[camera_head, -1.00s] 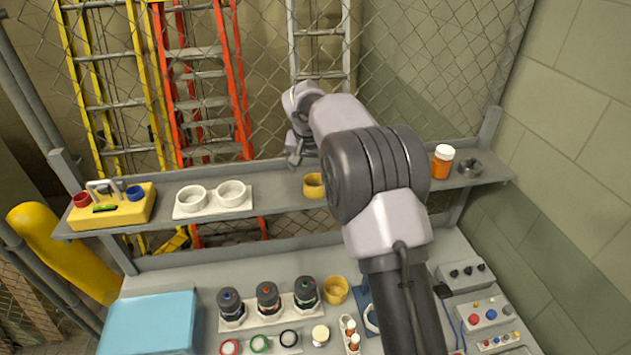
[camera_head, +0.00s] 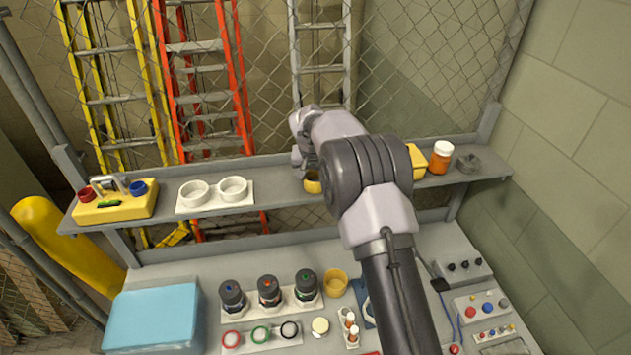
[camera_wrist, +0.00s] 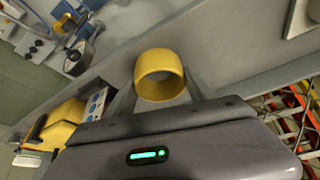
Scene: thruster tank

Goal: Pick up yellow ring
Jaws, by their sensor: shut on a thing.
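The yellow ring (camera_wrist: 160,75) is in the middle of the wrist view, between the two fingers of my gripper (camera_wrist: 160,92), which is shut on it. In the head view the yellow ring (camera_head: 312,183) shows at the shelf, partly hidden by my arm. My gripper (camera_head: 308,170) is over the shelf there, with its fingers mostly hidden. Whether the ring touches the shelf cannot be told.
Another yellow ring (camera_head: 336,282) stands on the bench below. A wire fence is behind.

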